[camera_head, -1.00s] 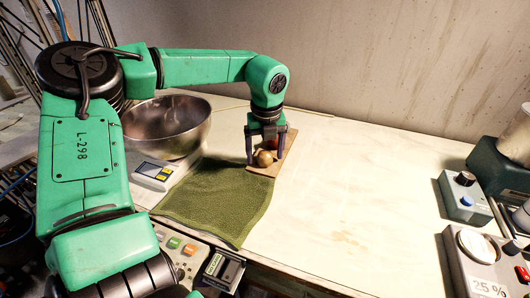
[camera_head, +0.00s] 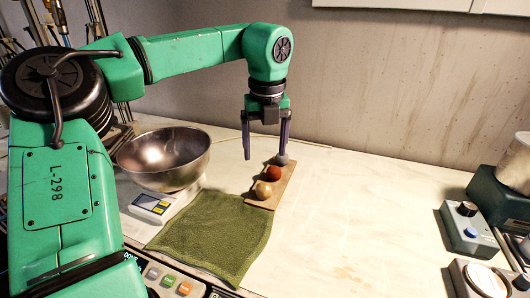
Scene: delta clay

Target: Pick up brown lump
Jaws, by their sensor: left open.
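A reddish-brown lump (camera_head: 273,173) sits in the middle of a row of three on a small wooden board (camera_head: 260,202). A tan lump (camera_head: 263,190) lies in front of it and a grey lump (camera_head: 282,160) behind it. My left gripper (camera_head: 265,152) points down above the back part of the board, its two dark fingers spread wide with nothing between them. Its right finger overlaps the grey lump in the picture; I cannot tell whether they touch. My right gripper is not in view.
A green cloth (camera_head: 213,232) lies in front of the board. A metal bowl (camera_head: 165,157) and a scale (camera_head: 152,205) stand to the left. Instruments with knobs (camera_head: 468,228) stand at the right edge. The table between them and the board is clear.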

